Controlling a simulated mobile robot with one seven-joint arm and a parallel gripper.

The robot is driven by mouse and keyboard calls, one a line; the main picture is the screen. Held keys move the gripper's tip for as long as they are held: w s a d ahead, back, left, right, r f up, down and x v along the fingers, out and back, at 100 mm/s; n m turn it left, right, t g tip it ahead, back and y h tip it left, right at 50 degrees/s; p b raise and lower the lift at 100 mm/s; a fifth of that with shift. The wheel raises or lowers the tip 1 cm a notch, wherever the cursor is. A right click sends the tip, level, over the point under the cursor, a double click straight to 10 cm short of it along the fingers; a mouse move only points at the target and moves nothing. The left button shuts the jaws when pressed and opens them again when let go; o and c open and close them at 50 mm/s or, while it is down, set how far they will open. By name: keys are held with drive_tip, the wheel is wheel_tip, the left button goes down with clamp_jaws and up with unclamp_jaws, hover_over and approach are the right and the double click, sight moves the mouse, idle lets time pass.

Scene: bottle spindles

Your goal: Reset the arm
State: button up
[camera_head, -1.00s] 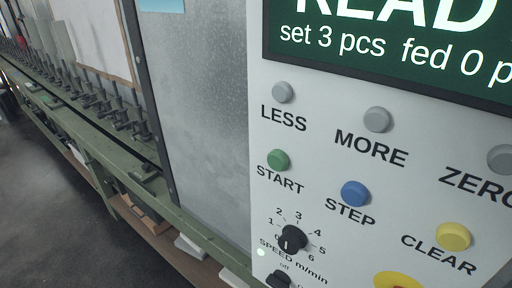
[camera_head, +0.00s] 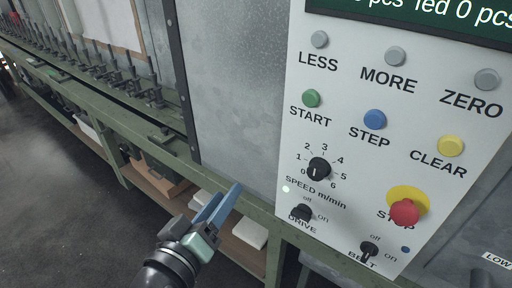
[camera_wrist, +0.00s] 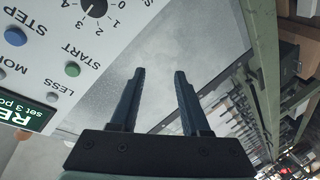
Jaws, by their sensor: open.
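My gripper (camera_head: 217,207) is in the lower middle of the head view, in front of the green bench frame and to the left of the control panel's lower part. Its blue fingers point up and to the right. In the wrist view my gripper (camera_wrist: 158,75) shows two dark fingers apart with nothing between them. It is open and empty. Behind the fingers is the grey metal sheet (camera_wrist: 190,30). The white control panel (camera_head: 345,75) stands to the right of the gripper, and no contact with it shows.
The panel carries a speed knob (camera_head: 319,169), a red stop button (camera_head: 404,212), and drive (camera_head: 302,212) and belt (camera_head: 369,249) switches. A green bench (camera_head: 100,115) with a row of spindles (camera_head: 95,65) runs back left. Open floor (camera_head: 60,190) lies at lower left.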

drive_tip(key=w+d+r+m+t+y, duration=0.1)
drive_tip(key=w+r+t, duration=0.1)
drive_tip(key=r, duration=0.5)
drive_tip(key=w+d+r+m+t+y, duration=0.1)
drive_tip(key=r+t, duration=0.1)
drive_tip(key=r, duration=0.5)
drive_tip(key=s+d+r+m+t+y+p, duration=0.15)
drive_tip(key=s+r+t, duration=0.35)
drive_tip(key=r, duration=0.9)
drive_tip(key=s+d+r+m+t+y+p, duration=0.1)
drive_tip(key=s+d+r+t+y, duration=0.15)
drive_tip(key=s+r, duration=0.8)
drive_tip(key=w+r+p, duration=0.2)
drive_tip(key=r+p, duration=0.6)
drive_tip(key=r, duration=0.2)
drive_tip(key=w+r+p, duration=0.2)
drive_tip(key=r+p, duration=0.7)
drive_tip(key=r, duration=0.1)
drive_tip(key=shift+a+r+t, duration=0.15)
drive_tip(key=shift+t, duration=0.2)
drive_tip(key=shift+w, duration=0.15)
